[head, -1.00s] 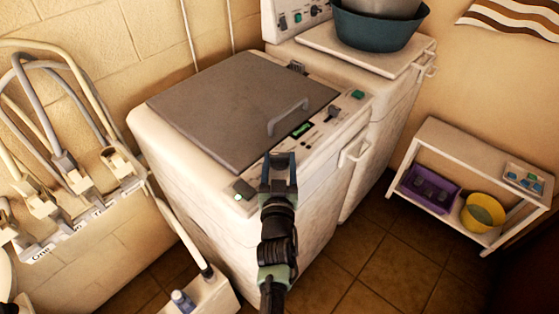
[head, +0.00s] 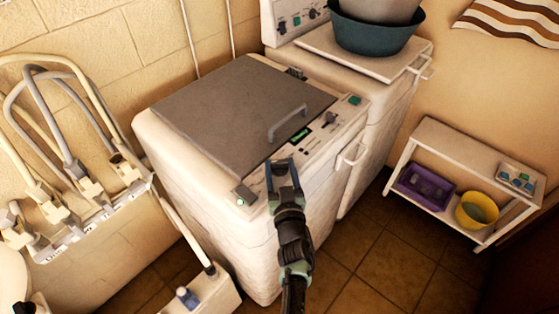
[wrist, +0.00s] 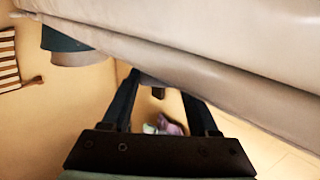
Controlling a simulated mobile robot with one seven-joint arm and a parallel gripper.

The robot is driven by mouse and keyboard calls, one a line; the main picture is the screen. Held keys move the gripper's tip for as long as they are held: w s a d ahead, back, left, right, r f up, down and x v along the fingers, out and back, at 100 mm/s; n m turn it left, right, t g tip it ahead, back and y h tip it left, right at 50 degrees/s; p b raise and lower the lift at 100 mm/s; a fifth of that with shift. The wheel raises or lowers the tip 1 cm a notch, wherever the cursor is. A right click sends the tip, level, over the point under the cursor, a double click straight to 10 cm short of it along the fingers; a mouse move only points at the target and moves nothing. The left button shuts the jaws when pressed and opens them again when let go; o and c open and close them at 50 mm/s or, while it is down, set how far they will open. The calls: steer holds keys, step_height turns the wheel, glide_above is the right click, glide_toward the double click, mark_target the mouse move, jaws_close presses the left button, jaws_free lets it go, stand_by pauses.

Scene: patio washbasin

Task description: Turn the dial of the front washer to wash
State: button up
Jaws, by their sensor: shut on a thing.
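The front washer (head: 205,195) is a white machine with a grey lid (head: 235,105) closed on top. Its control panel (head: 263,183) runs along the front edge of the top, with a small green display (head: 300,135) and dark knobs. My gripper (head: 281,168) is at the left half of this panel, with its fingers down on it. In the wrist view the fingers close in on a small dark knob (wrist: 158,92), which appears to be the dial. The fingers hide most of it in the head view, so its setting cannot be read.
A second washer (head: 388,100) stands behind to the right, with a teal tub (head: 375,35) on its lid. A white shelf (head: 478,150) with a purple crate (head: 425,188) and a yellow bucket (head: 476,210) is at the right. Hoses hang at the left. Tiled floor in front is clear.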

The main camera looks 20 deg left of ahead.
steer(key=shift+w+d+n+g+y+p, duration=0.2)
steer(key=shift+n+g+y+p, duration=0.1)
steer(key=shift+n+g+y, duration=0.6)
steer(key=n+g+y+b, duration=0.1)
steer(key=n+y+b, duration=0.1)
steer(key=shift+w+d+f+g+y, duration=0.1)
steer(key=shift+f+g+y, duration=0.1)
steer(key=shift+g+y, duration=0.15)
steer(key=n+g+y+b, duration=0.1)
steer(key=g+b, duration=0.1)
steer(key=shift+n+y+b, duration=0.25)
steer(key=shift+n+b, duration=0.05)
steer(key=shift+b, duration=0.1)
steer(key=shift+r+g+b, duration=0.1)
steer(key=shift+g+b, duration=0.35)
steer(key=shift+r+n+y, duration=0.2)
steer(key=shift+n+y, duration=0.2)
steer(key=o, duration=1.4)
steer(key=shift+d, duration=0.1)
